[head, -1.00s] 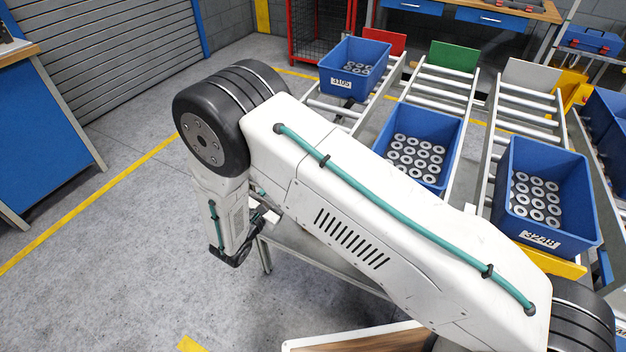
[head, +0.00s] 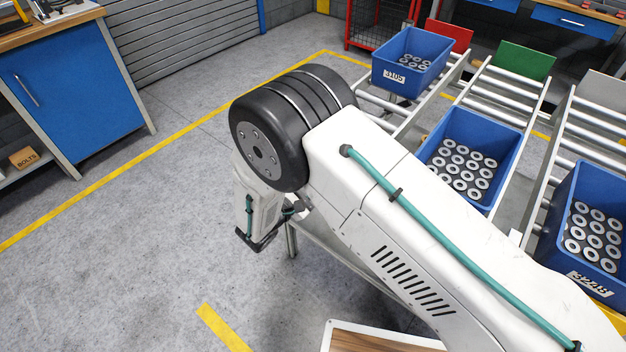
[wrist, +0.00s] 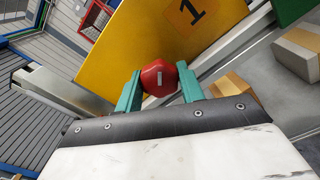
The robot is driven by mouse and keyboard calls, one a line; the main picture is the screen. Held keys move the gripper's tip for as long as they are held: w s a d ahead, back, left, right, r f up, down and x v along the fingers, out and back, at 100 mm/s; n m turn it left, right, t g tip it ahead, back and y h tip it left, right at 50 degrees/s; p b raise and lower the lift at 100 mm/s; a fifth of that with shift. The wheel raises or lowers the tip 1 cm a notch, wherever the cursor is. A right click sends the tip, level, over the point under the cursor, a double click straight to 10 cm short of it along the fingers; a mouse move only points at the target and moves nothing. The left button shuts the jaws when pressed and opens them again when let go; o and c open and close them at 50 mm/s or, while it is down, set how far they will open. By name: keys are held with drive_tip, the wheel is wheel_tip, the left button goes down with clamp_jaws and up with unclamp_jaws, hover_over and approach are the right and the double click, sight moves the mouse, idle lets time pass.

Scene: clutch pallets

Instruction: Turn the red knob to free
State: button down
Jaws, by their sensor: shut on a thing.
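The red knob (wrist: 158,79) shows in the wrist view with a short pale mark on its face. It sits in front of a yellow panel marked 1. My gripper (wrist: 160,88) has its two green fingers on either side of the knob and is shut on it. In the head view the knob and the fingertips are hidden behind my own arm.
A yellow panel (wrist: 140,35) rises behind the knob. Roller lanes (head: 500,92) bear blue bins (head: 468,135) of ring-shaped parts. A brown box (wrist: 298,55) lies at right in the wrist view. The floor at left (head: 110,270) is clear.

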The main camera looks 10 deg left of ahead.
drive_tip(key=c, duration=0.9)
unclamp_jaws()
drive_tip(key=shift+w, duration=0.1)
drive_tip(key=shift+a, duration=0.1)
drive_tip(key=v, duration=0.8)
drive_tip(key=shift+w, duration=0.1)
